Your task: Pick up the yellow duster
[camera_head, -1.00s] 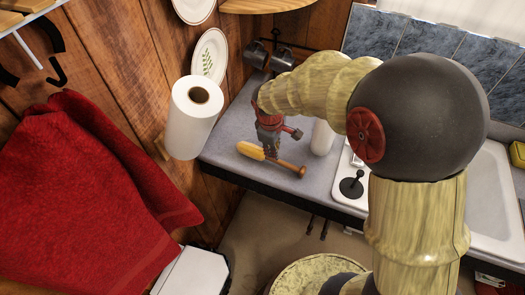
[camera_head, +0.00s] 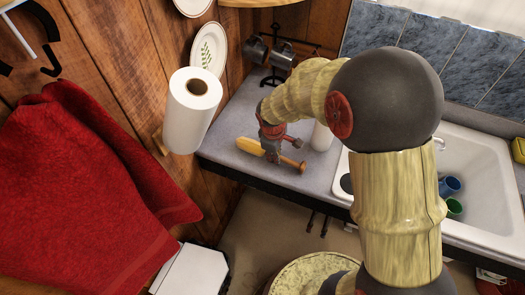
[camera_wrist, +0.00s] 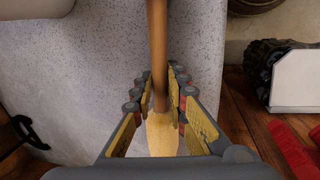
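The yellow duster (camera_head: 250,146) lies flat on the grey speckled counter, its wooden handle (camera_head: 293,163) pointing right toward the front edge. In the wrist view the brown handle (camera_wrist: 158,45) runs up the middle and the yellow head (camera_wrist: 161,137) is below it. My gripper (camera_head: 273,158) is lowered over the duster, pointing down. In the wrist view the open fingers of my gripper (camera_wrist: 161,88) stand on either side of the duster, around where head and handle meet. Narrow gaps show beside it; any contact is hard to tell. My gripper hides part of the duster in the head view.
A paper towel roll (camera_head: 192,110) stands left of the counter (camera_head: 222,150). A mug rack (camera_head: 279,60) is behind my gripper and a white cylinder (camera_head: 321,136) close to its right. The sink (camera_head: 480,170) holds blue and green cups. A red towel (camera_head: 85,190) hangs at left.

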